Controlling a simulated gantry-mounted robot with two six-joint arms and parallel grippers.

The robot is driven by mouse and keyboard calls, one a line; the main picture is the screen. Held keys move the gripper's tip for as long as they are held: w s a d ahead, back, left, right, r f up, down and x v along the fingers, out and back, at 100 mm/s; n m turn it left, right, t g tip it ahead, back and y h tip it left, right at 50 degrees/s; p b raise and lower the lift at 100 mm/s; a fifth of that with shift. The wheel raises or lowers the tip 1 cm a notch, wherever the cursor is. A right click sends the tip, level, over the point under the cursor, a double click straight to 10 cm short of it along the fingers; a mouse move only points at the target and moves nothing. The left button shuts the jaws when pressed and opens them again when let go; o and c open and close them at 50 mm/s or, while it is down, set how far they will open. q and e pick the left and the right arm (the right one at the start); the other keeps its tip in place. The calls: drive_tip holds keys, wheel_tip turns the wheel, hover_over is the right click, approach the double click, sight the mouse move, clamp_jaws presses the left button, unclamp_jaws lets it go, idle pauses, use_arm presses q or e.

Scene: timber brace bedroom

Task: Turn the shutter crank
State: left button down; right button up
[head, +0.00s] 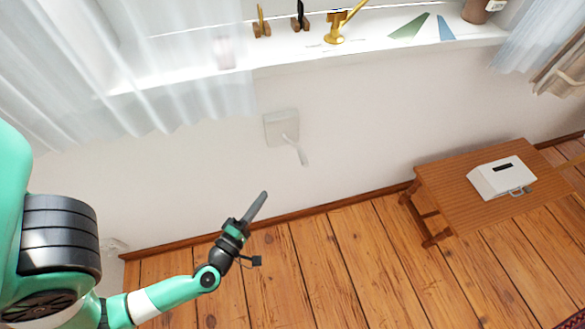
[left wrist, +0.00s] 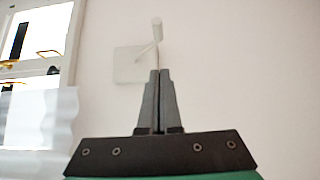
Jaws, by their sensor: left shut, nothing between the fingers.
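The shutter crank (head: 282,130) is a pale square plate on the white wall below the window sill, with a thin white arm and handle (head: 302,155) slanting down to the right. In the left wrist view the crank plate (left wrist: 132,65) and its handle (left wrist: 157,28) show just beyond my fingertips. My left gripper (head: 263,196) is shut and empty, below and to the left of the handle in the head view, apart from it there. In the left wrist view my left gripper (left wrist: 158,75) overlaps the crank's arm; I cannot tell whether they touch. My right gripper is not in view.
A window sill (head: 280,62) above holds a gold watering can (head: 338,27) and other small items. A sheer curtain (head: 170,75) hangs at the left. A wooden table (head: 450,200) with a white box (head: 500,178) stands at the right. The wall around the crank is clear.

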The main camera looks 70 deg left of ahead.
use_arm(q)
drive_tip(key=w+d+x, duration=0.1)
drive_tip(key=d+x, duration=0.1)
drive_tip(key=x, duration=1.1)
drive_tip(key=shift+w, duration=0.45)
